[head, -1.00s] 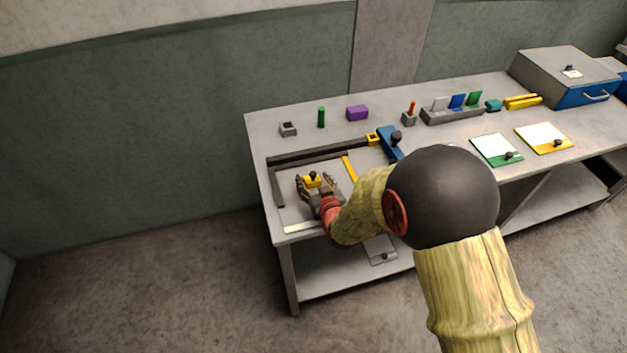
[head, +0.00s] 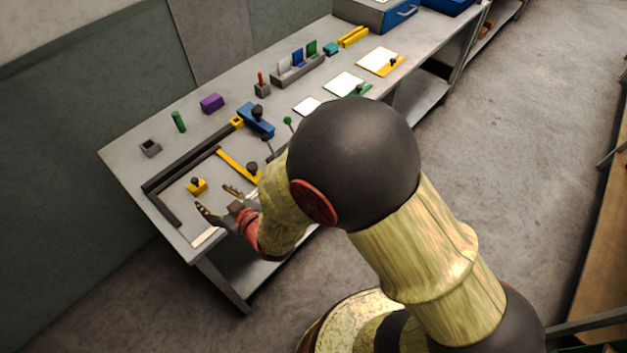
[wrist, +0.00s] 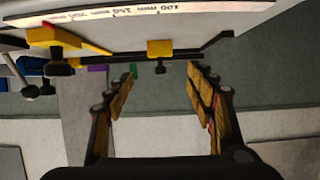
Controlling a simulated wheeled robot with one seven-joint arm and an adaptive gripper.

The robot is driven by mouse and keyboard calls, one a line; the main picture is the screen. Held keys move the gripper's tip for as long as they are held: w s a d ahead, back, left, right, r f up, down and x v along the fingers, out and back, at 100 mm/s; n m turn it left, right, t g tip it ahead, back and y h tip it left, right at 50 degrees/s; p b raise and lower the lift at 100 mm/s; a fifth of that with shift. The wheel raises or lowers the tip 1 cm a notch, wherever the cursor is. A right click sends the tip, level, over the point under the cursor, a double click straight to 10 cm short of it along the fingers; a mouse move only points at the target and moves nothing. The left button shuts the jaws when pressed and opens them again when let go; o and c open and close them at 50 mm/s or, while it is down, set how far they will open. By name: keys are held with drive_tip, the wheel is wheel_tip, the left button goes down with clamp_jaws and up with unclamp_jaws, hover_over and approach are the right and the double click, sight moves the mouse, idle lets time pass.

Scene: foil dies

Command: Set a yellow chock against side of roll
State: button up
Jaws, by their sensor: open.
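A small yellow block with a black knob (head: 197,186), which looks like the chock, rests on the bench inside a dark angled frame. It also shows in the wrist view (wrist: 160,47), centred beyond my fingertips. My gripper (head: 214,197) is open and empty on the front side of the block, apart from it. In the wrist view the two fingers (wrist: 162,70) are spread wide with nothing between them. A yellow bar with a black knob (head: 238,165) lies to the right of the block. I cannot make out which thing is the roll.
Dark rails (head: 190,158) border the work area. A blue clamp-like part (head: 257,121), a green cylinder (head: 178,122), a purple block (head: 211,103) and a grey square holder (head: 150,148) stand behind. A pale strip (head: 208,237) lies at the bench's front left edge.

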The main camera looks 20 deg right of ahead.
drive_tip(key=d+r+m+g+h, duration=0.2)
drive_tip(key=d+r+m+h, duration=0.15)
drive_tip(key=d+r, duration=1.15)
drive_tip(key=s+d+r+m+g+h, duration=0.1)
drive_tip(key=s+d+r, duration=0.4)
drive_tip(key=s+d, duration=0.5)
drive_tip(key=shift+s+d+g+h, duration=0.15)
drive_tip(key=shift+d+g+h, duration=0.2)
drive_tip(key=shift+h, duration=0.4)
drive_tip(key=shift+o, duration=0.5)
drive_tip(key=s+d+r+m+g+h, duration=0.1)
drive_tip(key=s+d, duration=0.3)
drive_tip(key=s, duration=0.7)
drive_tip(key=shift+d+r+m+g, duration=0.2)
drive_tip(key=shift+r+m+g, duration=0.15)
drive_tip(key=shift+r+g, duration=0.3)
